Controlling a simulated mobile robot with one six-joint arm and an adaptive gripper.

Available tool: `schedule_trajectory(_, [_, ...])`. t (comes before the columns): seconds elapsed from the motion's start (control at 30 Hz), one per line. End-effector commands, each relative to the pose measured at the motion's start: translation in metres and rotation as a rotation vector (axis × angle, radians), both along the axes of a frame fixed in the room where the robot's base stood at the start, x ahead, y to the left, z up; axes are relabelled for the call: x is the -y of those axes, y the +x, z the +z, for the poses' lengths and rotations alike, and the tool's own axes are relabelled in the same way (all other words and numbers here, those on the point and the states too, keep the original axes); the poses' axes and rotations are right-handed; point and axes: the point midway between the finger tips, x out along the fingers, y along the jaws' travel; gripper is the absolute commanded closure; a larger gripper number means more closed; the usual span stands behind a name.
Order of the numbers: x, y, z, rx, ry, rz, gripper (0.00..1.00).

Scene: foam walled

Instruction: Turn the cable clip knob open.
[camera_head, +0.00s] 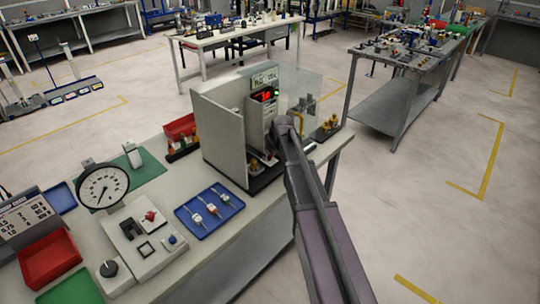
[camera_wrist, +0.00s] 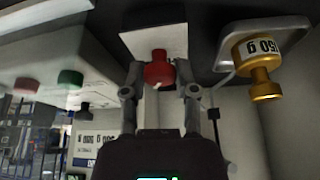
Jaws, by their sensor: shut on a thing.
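In the wrist view, which looks upside down, a red knob (camera_wrist: 158,68) sits on a white block (camera_wrist: 157,42). I take it to be the cable clip knob; no cable can be made out. My gripper (camera_wrist: 160,88) has one finger on each side of the knob and is shut on it. A pale mark shows on the knob's lower edge. In the head view my arm reaches into a grey-walled booth (camera_head: 222,140) on the bench, and its end hides the knob and fingertips.
A brass weight (camera_wrist: 262,72) on a pale holder is close to my gripper's right in the wrist view. An instrument with a red display (camera_head: 265,95) stands in the booth, beside a clear panel (camera_head: 303,92). A blue tray (camera_head: 210,212) and a dial gauge (camera_head: 102,187) are on the bench.

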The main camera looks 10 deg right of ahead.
Motion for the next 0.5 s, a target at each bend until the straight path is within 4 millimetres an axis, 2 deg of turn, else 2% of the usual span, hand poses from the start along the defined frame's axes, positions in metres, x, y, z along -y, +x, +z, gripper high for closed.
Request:
schedule_trajectory(0.3, [0.0010, -0.0002, -0.0004, 0.000, -0.002, 0.010, 1.00])
schedule_trajectory(0.33, [0.0010, -0.0002, -0.0004, 0.000, -0.002, 0.010, 0.59])
schedule_trajectory(0.43, [0.0009, -0.0002, -0.0004, 0.000, -0.002, 0.010, 0.29])
schedule_trajectory(0.5, [0.0009, -0.0002, -0.0002, 0.000, -0.002, 0.009, 0.26])
